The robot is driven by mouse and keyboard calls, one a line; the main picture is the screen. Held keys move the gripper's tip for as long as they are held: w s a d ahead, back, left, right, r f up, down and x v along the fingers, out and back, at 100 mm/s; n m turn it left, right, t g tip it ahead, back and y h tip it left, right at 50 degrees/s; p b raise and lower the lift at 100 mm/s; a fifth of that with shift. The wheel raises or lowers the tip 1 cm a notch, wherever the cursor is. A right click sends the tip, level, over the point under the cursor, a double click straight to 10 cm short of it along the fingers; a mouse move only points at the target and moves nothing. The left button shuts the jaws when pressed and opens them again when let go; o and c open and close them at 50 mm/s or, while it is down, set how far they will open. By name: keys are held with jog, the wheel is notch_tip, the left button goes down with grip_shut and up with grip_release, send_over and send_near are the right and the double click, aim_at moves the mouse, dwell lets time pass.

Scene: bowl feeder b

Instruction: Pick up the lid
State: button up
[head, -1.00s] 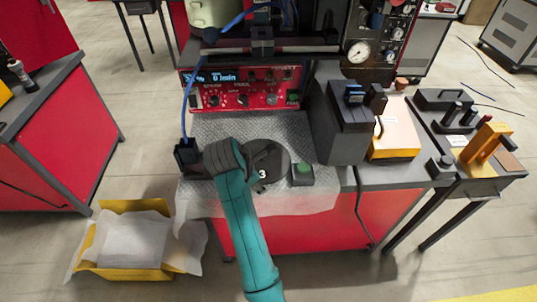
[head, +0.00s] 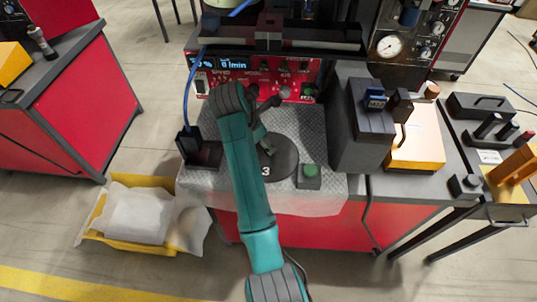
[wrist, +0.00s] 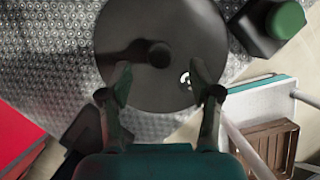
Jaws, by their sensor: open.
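The lid (head: 282,163) is a dark round disc marked 3, lying on the textured metal top of the red bench. In the wrist view the lid (wrist: 165,22) fills the upper middle, with a round dark knob (wrist: 158,54) at its centre. My gripper (head: 265,142) is above the lid in the head view and hides part of it. In the wrist view my gripper (wrist: 160,72) is open and empty. Its two fingertips are spread to the left and right, slightly below the knob in the picture. I cannot tell how high they are above the lid.
A box with a green button (head: 310,174) stands close to the lid's right. A black block (head: 200,153) with a blue cable is at its left. A red control panel (head: 260,78) is behind. A tall grey unit (head: 362,130) rises at the right. A yellow bin (head: 130,245) is on the floor.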

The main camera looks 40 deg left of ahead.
jog(key=shift+x, duration=2.7)
jog(key=shift+s, duration=0.1)
grip_shut()
